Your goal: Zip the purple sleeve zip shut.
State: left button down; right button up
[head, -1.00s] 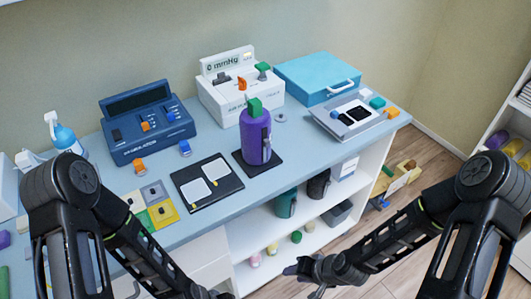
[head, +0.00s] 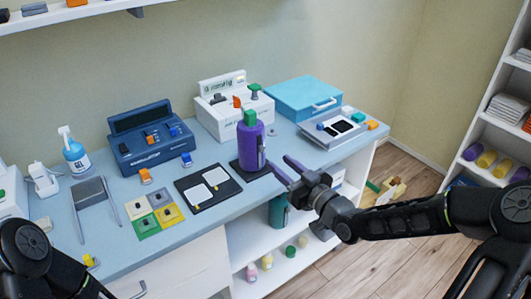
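The purple sleeve (head: 248,145) stands upright on a dark square mat (head: 238,168) on the blue-grey worktop, with a green top (head: 250,117) above it. A dark and grey zip strip with a pull (head: 261,152) runs down its right side; how far it is closed is too small to tell. My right gripper (head: 279,164) is just to the right of the sleeve's lower part, fingers spread apart and pointing at it, with nothing between them. I cannot tell whether a fingertip touches the sleeve. My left arm shows at the bottom left, but its gripper is out of view.
A black board with two white cards (head: 208,188) lies left of the sleeve. A blue stimulator box (head: 150,137), a white mmHg unit (head: 231,110), a light blue case (head: 301,97) and a grey device (head: 339,128) stand around. Open shelves lie below the worktop's front edge.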

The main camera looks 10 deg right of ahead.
aim_at(263, 149)
jog(key=p+x, duration=0.1)
jog(key=x, duration=0.6)
jog(key=shift+w+f, duration=0.1)
jog(key=shift+w, duration=0.25)
grip_shut()
dwell(1.1)
